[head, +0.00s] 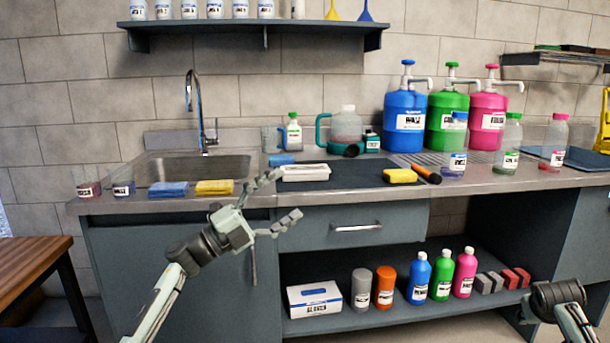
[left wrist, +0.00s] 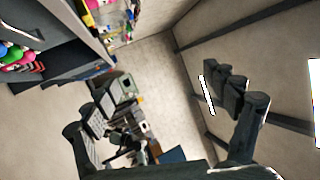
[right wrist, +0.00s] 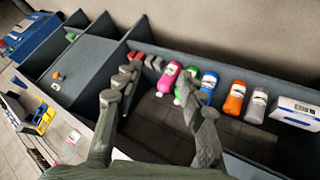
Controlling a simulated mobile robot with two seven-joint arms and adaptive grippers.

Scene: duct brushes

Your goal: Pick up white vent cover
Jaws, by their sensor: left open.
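A flat white rectangular piece (head: 305,172), which looks like the vent cover, lies on the dark mat (head: 345,173) on the counter right of the sink. My left gripper (head: 284,196) is in front of the counter edge, just left of and below the white piece in the picture. Its fingers are spread and empty; they also show wide apart in the left wrist view (left wrist: 165,95). I cannot make out the white piece in the wrist views. My right gripper (right wrist: 160,85) has its fingers apart and empty, with the lower shelf and its bottles beyond.
A blue sponge (head: 281,160) lies behind the white piece, and a yellow sponge (head: 215,187) lies left of it. A teal-handled jug (head: 346,125) stands behind the mat. A yellow-and-black sponge (head: 400,176) and an orange-handled tool (head: 427,174) lie to the right. A drawer handle (head: 357,228) sticks out below.

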